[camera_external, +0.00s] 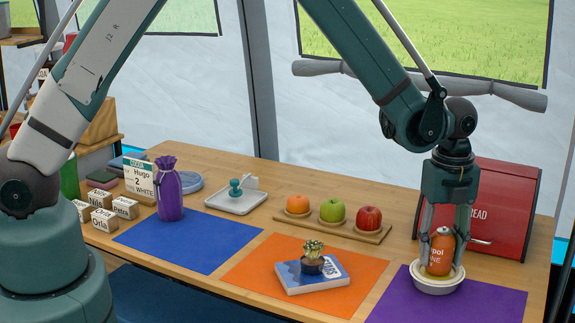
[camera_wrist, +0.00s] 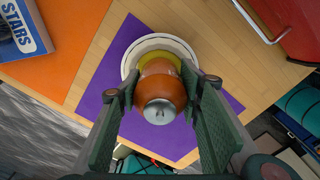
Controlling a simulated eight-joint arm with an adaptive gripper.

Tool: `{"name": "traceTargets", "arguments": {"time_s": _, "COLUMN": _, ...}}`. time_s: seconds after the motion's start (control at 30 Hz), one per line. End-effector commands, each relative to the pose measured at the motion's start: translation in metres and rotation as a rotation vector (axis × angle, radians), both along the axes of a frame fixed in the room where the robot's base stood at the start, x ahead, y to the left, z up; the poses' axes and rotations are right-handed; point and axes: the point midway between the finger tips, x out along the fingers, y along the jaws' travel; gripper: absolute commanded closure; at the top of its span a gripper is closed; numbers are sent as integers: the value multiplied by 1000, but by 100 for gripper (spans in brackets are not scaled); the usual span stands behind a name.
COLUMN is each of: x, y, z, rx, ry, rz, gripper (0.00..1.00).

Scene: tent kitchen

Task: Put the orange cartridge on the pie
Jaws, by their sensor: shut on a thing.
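The orange cartridge (camera_external: 440,254) is an orange cylinder with pale lettering. It stands upright between the fingers of my gripper (camera_external: 441,240), which is shut on it. The pie (camera_external: 437,282) is in a white round dish at the right, on the purple mat. The cartridge is directly over the pie. I cannot tell whether its lower end touches the pie. In the wrist view the cartridge (camera_wrist: 160,92) shows its grey metal top between the two fingers of my gripper (camera_wrist: 163,95). The pie's dish (camera_wrist: 133,57) shows behind it, with a yellow patch beside the cartridge.
A red bread box (camera_external: 500,205) stands close behind my gripper. A purple mat (camera_external: 495,303) lies under the dish. A fruit board (camera_external: 345,229) and a purple bag (camera_external: 168,190) are further left.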

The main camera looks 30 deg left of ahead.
Motion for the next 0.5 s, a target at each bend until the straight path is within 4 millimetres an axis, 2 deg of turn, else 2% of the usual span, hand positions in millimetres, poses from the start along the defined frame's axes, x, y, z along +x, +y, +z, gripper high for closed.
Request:
{"name": "traceTargets", "arguments": {"time_s": 0.43, "x": 0, "y": 0, "z": -4, "rx": 0, "ry": 0, "rz": 0, "gripper": 80}}
{"name": "traceTargets", "arguments": {"time_s": 0.47, "x": 0, "y": 0, "z": -3, "rx": 0, "ry": 0, "rz": 0, "gripper": 60}}
{"name": "traceTargets", "arguments": {"time_s": 0.5, "x": 0, "y": 0, "z": -3, "rx": 0, "ry": 0, "rz": 0, "gripper": 55}}
